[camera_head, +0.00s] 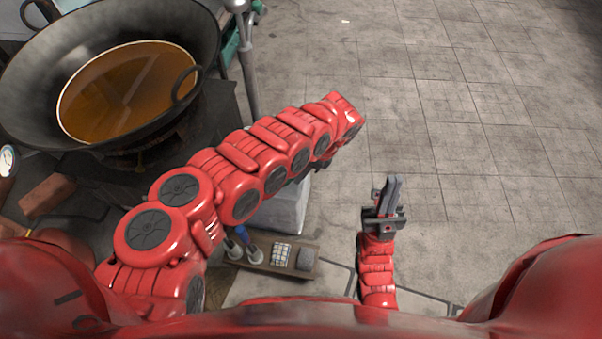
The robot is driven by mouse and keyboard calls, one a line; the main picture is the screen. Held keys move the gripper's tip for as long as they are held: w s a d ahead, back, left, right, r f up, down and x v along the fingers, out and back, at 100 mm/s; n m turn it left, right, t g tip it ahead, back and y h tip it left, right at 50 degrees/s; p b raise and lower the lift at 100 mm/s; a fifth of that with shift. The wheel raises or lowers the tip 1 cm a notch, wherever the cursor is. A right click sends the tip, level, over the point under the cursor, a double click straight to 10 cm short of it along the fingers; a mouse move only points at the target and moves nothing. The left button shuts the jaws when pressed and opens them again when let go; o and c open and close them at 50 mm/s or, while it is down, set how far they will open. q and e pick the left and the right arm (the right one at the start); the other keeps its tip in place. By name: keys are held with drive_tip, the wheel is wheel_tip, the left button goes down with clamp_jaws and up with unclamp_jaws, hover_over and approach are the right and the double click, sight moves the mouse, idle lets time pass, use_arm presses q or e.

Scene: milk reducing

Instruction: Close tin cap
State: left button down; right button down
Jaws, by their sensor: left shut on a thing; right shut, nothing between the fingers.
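A pale grey metal box-like thing (290,208), perhaps the tin, stands below my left forearm, which covers its upper part. I cannot make out a cap. My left arm reaches across from the left. Only a few dark parts of what looks like my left gripper (303,174) show under the forearm, close to the grey thing. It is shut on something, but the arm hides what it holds. My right gripper (391,191) is shut and empty, with its dark fingers together, over the floor to the right of the grey thing.
A large dark pan (30,85) of brown liquid (130,92) sits on a dark stove at the upper left. A small wooden tray (262,264) with little items lies below the grey thing. Bricks (47,194) lie at the left. The tiled floor (480,130) at the right is clear.

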use_arm(q)
drive_tip(key=shift+d+f+b, duration=0.1)
drive_tip(key=shift+f+b, duration=0.1)
drive_tip(key=shift+b, duration=0.15)
drive_tip(key=c, duration=0.9)
unclamp_jaws()
drive_tip(key=p+v, duration=0.3)
drive_tip(key=v, duration=1.4)
drive_tip(key=shift+r, duration=0.15)
